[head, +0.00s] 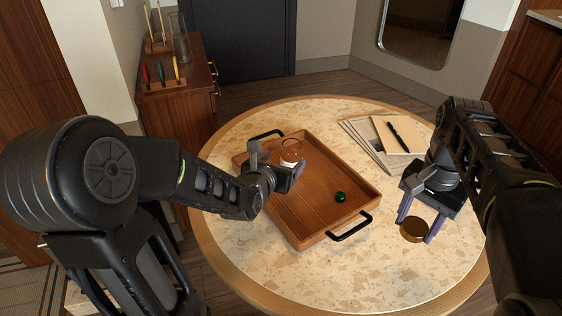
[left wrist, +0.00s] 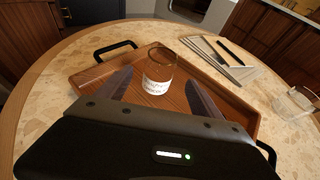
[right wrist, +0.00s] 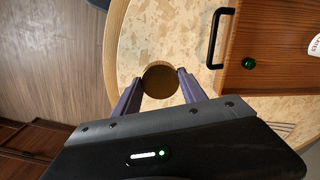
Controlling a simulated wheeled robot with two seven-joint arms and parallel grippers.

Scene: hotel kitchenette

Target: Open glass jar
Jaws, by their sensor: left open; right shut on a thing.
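The glass jar (head: 291,149) stands upright and open-topped in the wooden tray, with a white label showing in the left wrist view (left wrist: 158,72). My left gripper (head: 294,172) is open at the jar; in the left wrist view its fingers lie to either side of it with gaps visible. I cannot tell whether they touch it. A round brown-gold lid (head: 413,230) is between the fingers of my right gripper (head: 416,228), which is shut on it, apart from the jar and over the table right of the tray. The lid also shows in the right wrist view (right wrist: 160,83).
The wooden tray (head: 313,232) with black handles sits on the round stone-topped table (head: 350,285). Papers, a notebook (head: 396,135) and a pen are at the back right. A clear glass (left wrist: 296,102) shows in the left wrist view.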

